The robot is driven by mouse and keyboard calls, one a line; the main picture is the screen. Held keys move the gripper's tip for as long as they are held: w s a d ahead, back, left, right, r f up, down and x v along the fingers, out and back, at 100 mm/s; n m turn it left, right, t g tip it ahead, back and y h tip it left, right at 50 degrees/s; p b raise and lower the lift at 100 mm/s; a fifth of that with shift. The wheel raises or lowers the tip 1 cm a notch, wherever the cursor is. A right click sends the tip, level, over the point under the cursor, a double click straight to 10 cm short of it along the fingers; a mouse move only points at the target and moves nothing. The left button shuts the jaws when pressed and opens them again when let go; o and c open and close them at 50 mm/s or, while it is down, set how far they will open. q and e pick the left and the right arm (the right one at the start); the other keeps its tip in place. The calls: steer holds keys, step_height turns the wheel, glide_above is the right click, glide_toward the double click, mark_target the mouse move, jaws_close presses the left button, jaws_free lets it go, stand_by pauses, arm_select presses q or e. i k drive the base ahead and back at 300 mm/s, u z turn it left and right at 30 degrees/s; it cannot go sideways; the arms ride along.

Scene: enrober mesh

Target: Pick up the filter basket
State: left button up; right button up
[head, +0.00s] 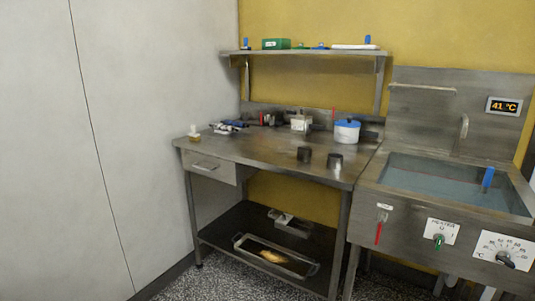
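No item in the head view can be told for certain as the filter basket. A small metal box (300,123) stands at the table's back. On the lower shelf (225,232) lie a long metal tray (308,272) with something golden in it and a small metal box-like piece (291,223) behind it. Neither of my grippers is in view.
A white pot with a blue lid (347,131) stands at the table's back right. A water-filled sink (445,185) adjoins the table on the right. An upper shelf (300,52) holds a green box (276,44). The table's middle and the speckled floor (225,283) are clear.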

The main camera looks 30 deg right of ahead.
mark_target(303, 154)
steer(key=u, duration=0.25)
steer(key=i, duration=1.3)
steer(key=z, duration=0.95)
steer(key=i, duration=0.9)
steer(key=z, duration=0.95)
